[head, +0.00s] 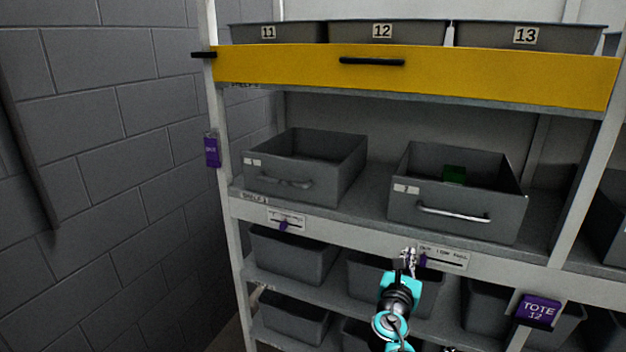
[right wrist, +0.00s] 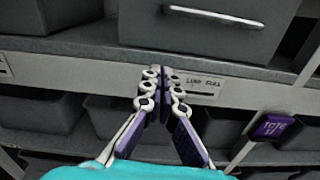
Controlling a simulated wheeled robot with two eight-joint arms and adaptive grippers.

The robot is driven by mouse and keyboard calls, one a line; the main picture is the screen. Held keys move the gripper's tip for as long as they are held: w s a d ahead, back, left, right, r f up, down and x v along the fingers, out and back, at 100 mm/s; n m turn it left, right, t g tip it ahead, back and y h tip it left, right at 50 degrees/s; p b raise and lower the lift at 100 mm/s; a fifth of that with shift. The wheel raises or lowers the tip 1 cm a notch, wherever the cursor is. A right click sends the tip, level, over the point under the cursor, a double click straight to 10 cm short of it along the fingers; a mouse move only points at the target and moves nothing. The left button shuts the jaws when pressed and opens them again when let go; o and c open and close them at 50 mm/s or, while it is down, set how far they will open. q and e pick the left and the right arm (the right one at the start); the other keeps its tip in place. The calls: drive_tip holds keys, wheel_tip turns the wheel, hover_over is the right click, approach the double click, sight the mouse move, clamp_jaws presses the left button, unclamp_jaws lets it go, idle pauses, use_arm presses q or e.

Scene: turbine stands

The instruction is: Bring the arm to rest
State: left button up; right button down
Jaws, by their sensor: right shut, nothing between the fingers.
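My right gripper (head: 405,262) is at the front of the shelf rack, just before the shelf edge below the right grey drawer. In the right wrist view the right gripper (right wrist: 160,82) has its fingertips together with nothing between them. A labelled slider plate (head: 443,257) on the shelf edge is right beside the fingertips, and the plate (right wrist: 200,85) also shows partly behind them in the right wrist view. I cannot tell whether the fingers touch it. My left gripper is not in view.
The right drawer (head: 455,222) holds a green block (head: 454,174); the left drawer (head: 304,185) looks empty. A yellow beam (head: 480,72) crosses above, under numbered totes (head: 381,32). Grey bins (head: 292,256) fill the lower shelves. A purple tote sign (head: 539,309) hangs right. A block wall (head: 110,150) stands left.

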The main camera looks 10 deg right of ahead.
drive_tip(key=s+a+f+m+g+y+b, duration=0.25)
drive_tip(key=s+f+m+g, duration=0.25)
drive_tip(key=s+f+m, duration=0.7)
drive_tip(key=s+a+f+m+g+y+b, duration=0.2)
drive_tip(key=s+a+f+m+y, duration=0.5)
drive_tip(key=s+a+m, duration=0.5)
drive_tip(key=s+m+g, duration=0.1)
drive_tip(key=m, duration=0.3)
drive_tip(key=shift+f+m+b, duration=0.2)
drive_tip(key=shift+m+b, duration=0.1)
drive_tip(key=shift+b, duration=0.1)
drive_tip(key=shift+s+a, duration=0.1)
